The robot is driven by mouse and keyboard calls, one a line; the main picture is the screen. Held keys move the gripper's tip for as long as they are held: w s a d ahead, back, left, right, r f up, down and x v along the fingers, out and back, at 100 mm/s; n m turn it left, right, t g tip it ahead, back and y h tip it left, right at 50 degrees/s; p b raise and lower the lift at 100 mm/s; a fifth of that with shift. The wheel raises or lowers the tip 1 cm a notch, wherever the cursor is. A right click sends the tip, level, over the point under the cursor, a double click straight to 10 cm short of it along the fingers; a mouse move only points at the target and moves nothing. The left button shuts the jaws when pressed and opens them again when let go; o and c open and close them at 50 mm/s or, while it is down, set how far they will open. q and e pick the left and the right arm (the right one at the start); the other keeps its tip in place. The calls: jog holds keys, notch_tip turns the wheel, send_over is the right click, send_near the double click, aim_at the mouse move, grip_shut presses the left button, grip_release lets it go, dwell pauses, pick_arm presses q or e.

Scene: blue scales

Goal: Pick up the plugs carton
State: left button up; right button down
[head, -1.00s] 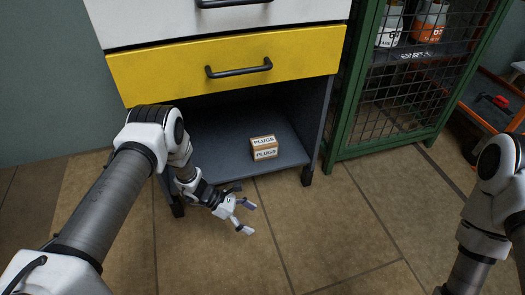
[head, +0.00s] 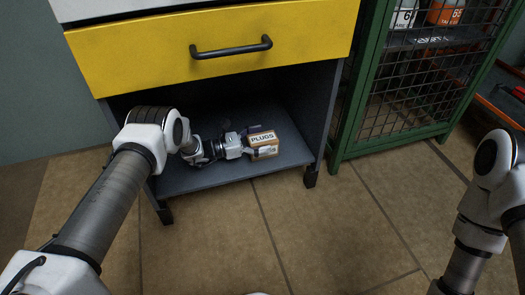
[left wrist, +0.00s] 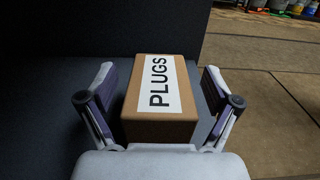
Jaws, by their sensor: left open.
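The plugs carton (head: 264,143) is a small brown box with a white label reading PLUGS. It sits on the dark lower shelf (head: 205,180) of the cabinet, below the yellow drawer. My left gripper (head: 262,142) is inside that opening, at the carton. In the left wrist view the carton (left wrist: 160,100) lies between the two open fingers of my left gripper (left wrist: 158,100), with a gap showing on each side. My right gripper is out of view; only part of my right arm shows at the right.
The yellow drawer (head: 150,57) with its black handle (head: 231,47) hangs above the shelf opening. A green mesh cage (head: 400,100) stands to the right. The tiled floor in front is clear.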

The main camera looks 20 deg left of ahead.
pick_arm(q)
jog(key=shift+w+d+f, duration=0.15)
jog(key=shift+w+d, duration=0.2)
jog(key=shift+d, duration=0.1)
jog(key=shift+r, duration=0.2)
jog(key=c, duration=1.3)
jog(key=shift+c, duration=0.2)
